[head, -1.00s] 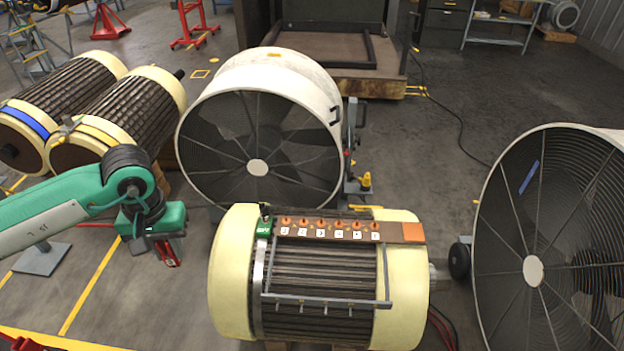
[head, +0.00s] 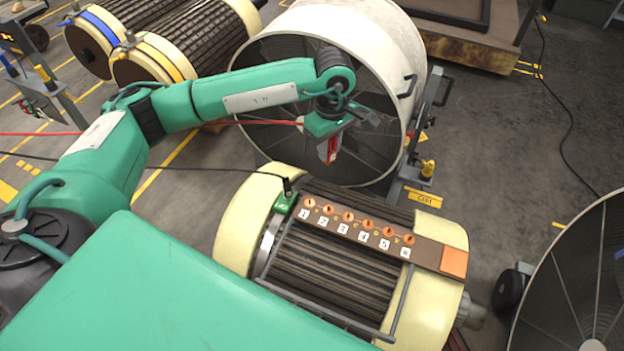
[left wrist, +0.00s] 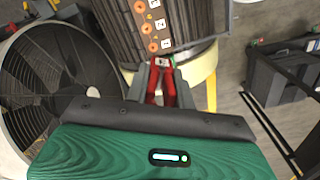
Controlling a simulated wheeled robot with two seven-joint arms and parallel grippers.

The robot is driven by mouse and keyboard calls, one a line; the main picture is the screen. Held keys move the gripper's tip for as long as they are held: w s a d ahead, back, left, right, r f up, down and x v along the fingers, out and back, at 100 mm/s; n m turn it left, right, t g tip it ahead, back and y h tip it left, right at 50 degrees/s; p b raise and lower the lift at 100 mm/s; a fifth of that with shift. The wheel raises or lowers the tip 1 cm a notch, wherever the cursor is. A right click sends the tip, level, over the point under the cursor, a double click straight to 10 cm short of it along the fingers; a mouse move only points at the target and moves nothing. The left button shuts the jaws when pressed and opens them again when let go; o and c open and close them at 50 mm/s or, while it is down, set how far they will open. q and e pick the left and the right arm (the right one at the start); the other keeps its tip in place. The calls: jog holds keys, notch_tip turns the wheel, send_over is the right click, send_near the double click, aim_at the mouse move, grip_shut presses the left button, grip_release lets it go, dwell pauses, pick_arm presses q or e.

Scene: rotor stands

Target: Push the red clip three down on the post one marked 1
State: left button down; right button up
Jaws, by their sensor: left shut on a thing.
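My left gripper (head: 328,135) is shut on the red clip (head: 329,152), which hangs below it in front of the big fan, above and behind the rotor's left end. In the left wrist view the clip (left wrist: 162,88) sits between the grey fingers, with a small white tag at its tip; I cannot read the tag. Post one (head: 309,203) is the leftmost orange post on the brown strip (head: 425,250), by the label 1. The clip is apart from it. Post one also shows in the left wrist view (left wrist: 152,46), just beyond the clip. My right gripper is not in view.
The strip lies across the cream-ended rotor (head: 235,225), with several more numbered posts. A green block (head: 285,203) with a black cable sits beside post one. A grey rail frame (head: 400,305) stands in front. The big fan (head: 270,85) stands close behind.

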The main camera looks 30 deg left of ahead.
pick_arm(q)
jog(key=w+a+f+n+b, duration=0.1)
jog(key=a+f+n+b, duration=0.1)
jog(key=f+n, duration=0.5)
jog(key=w+a+f+n+b, duration=0.1)
jog(key=a+f+n+b, duration=0.2)
jog(key=f+n, duration=0.4)
jog(key=w+a+f+n+b, duration=0.2)
jog(key=f+n, duration=0.6)
jog(key=n, duration=0.5)
jog(key=shift+a+n, duration=0.15)
jog(key=shift+n, duration=0.15)
jog(key=shift+f+b, duration=1.4)
jog(key=shift+f, duration=0.2)
jog(key=shift+f+b, duration=0.4)
jog(key=shift+f, duration=0.2)
jog(key=shift+f+b, duration=0.3)
jog(key=shift+f, duration=0.35)
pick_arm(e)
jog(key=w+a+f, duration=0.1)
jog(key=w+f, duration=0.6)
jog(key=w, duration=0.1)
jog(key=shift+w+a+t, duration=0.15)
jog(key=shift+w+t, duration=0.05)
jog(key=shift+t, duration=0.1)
